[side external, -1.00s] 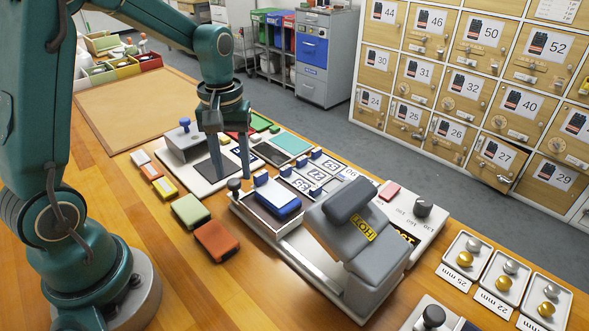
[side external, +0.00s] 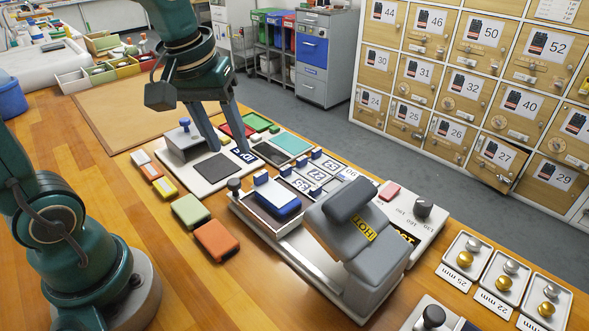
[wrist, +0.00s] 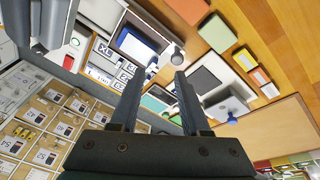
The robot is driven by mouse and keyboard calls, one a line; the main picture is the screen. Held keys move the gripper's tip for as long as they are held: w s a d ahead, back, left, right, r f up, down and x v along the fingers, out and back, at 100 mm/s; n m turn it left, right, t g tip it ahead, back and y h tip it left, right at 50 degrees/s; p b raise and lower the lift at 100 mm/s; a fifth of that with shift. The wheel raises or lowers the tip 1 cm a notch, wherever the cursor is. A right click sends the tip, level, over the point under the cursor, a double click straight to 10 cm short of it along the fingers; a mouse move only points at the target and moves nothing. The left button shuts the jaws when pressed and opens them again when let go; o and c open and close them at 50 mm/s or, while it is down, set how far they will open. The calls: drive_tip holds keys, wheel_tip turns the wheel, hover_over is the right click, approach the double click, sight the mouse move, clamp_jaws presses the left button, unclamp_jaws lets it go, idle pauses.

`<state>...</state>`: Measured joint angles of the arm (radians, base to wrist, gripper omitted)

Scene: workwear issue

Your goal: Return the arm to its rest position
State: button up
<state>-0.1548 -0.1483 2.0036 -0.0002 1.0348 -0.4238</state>
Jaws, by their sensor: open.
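My gripper (side external: 228,148) is open and empty in the side view, its two fingers spread above the white board (side external: 199,183) with the dark square pad. Its fingertips show near the pad and the small dark label plate (side external: 243,155); I cannot tell their exact height. In the wrist view the two fingers of my gripper (wrist: 156,80) stand apart with nothing between them. The arm is bent over the work, with the wrist at the top of the side view.
A grey press marked HOT (side external: 357,237) stands in front right. Green (side external: 191,210) and orange (side external: 216,240) blocks lie on the wooden table. A brown mat (side external: 125,112) is bare at the back left. Numbered lockers (side external: 467,85) stand across the floor.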

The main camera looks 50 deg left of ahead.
drive_tip(key=s+d+m+t, duration=0.2)
drive_tip(key=s+d+m, duration=0.1)
drive_tip(key=s+m, duration=0.3)
drive_tip(key=shift+s+d+f+m+t, duration=0.3)
drive_tip(key=shift+s+f+t, duration=0.1)
drive_tip(key=shift+s, duration=0.6)
